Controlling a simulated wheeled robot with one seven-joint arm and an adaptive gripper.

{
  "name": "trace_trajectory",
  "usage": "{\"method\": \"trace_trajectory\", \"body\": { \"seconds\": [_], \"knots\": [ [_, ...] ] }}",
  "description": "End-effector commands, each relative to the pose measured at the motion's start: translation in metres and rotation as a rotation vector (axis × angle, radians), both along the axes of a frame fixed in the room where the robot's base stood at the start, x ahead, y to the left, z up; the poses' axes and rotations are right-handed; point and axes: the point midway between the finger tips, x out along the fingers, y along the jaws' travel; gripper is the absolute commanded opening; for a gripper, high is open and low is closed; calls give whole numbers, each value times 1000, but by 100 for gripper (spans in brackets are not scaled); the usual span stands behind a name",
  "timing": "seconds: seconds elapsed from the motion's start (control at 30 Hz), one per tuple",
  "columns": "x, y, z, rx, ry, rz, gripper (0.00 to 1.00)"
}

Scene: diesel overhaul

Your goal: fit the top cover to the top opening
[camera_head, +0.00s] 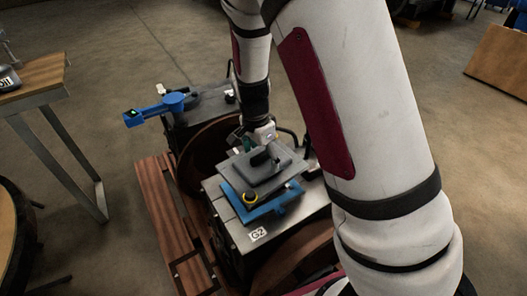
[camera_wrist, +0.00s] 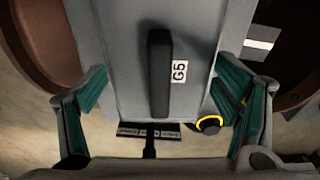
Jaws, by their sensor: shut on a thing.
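The top cover, a grey plate (camera_wrist: 127,62) with a black bar handle (camera_wrist: 159,72) and a G5 label, fills the middle of the wrist view. In the head view the cover (camera_head: 283,168) sits over a blue plate or frame (camera_head: 268,208) on the grey engine block (camera_head: 231,223). My gripper reaches it from behind. I cannot tell whether the cover touches the blue part. The top opening is not visible, apparently hidden under these parts.
A black knob with a yellow ring (camera_head: 250,198) is close to the cover's front edge. A blue arm-like part (camera_head: 155,108) stands at the rear left of the engine. Wooden boards (camera_head: 171,208) lie along its left side. A table (camera_head: 39,73) stands farther left, with open floor between.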

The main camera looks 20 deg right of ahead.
Motion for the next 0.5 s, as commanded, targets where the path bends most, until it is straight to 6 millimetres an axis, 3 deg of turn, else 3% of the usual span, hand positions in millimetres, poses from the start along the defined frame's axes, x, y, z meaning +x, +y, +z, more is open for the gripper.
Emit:
{"method": "trace_trajectory", "body": {
  "seconds": [0.17,0.5],
  "knots": [
    [2,-1,-4,0,-1,-109,44],
    [3,-1,-25,1,0,-121,44]
  ]
}}
